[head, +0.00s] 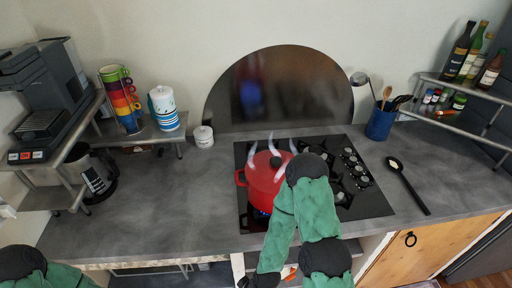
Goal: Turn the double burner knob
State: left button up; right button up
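The black glass hob (375,203) is set in the grey counter. Several round knobs run down its right part, among them a near one (363,181) and a far one (348,152). A red pot (258,177) with white steam stands on the left of the hob, with a blue flame showing under it. My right arm bends over the front of the hob and hides part of its middle. Only part of my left arm shows at bottom left.
A coffee machine, kettle (97,178), stacked cups (122,98) and canisters (163,107) stand at left. A blue utensil crock (380,122) stands behind right. A black spoon (408,187) lies right of the hob. A bottle shelf (455,92) is farther right.

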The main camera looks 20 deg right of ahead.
aim_at(357, 171)
jog(key=z, duration=1.85)
jog(key=i+l, duration=0.15)
jog(key=l, duration=0.2)
jog(key=i+l, duration=0.15)
jog(key=l, duration=0.15)
jog(key=i+l+u, duration=0.1)
jog(key=l+u, duration=0.45)
jog(key=u, duration=0.2)
jog(key=i+l+u, duration=0.1)
jog(key=l+u, duration=0.25)
